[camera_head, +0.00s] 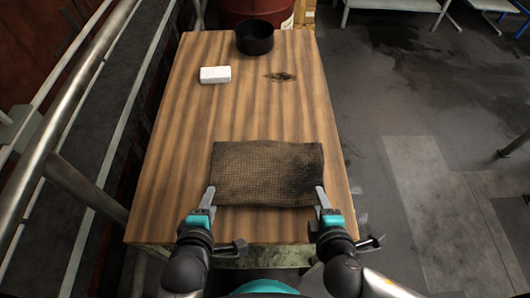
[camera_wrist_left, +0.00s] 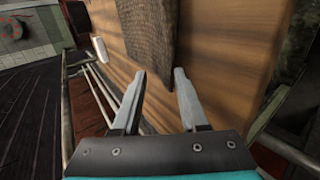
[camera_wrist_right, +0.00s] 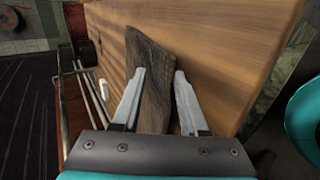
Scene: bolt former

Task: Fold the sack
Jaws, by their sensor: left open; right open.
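The brown woven sack (camera_head: 268,172) lies flat on the wooden table near its front edge, with a dark smudge at its right side. My left gripper (camera_head: 208,197) is at the sack's front left corner. In the left wrist view its jaws (camera_wrist_left: 159,78) are open, and the sack (camera_wrist_left: 150,40) lies beyond the fingertips. My right gripper (camera_head: 321,195) is at the front right corner. In the right wrist view its jaws (camera_wrist_right: 160,75) are open, with the sack (camera_wrist_right: 150,85) showing between and beyond the fingers. Contact with the cloth cannot be told.
A white block (camera_head: 215,75) and a black round bowl (camera_head: 254,38) stand toward the table's far end. The wooden table (camera_head: 180,130) is clear between them and the sack. Metal railings (camera_head: 85,100) run along the left; open floor (camera_head: 420,150) lies to the right.

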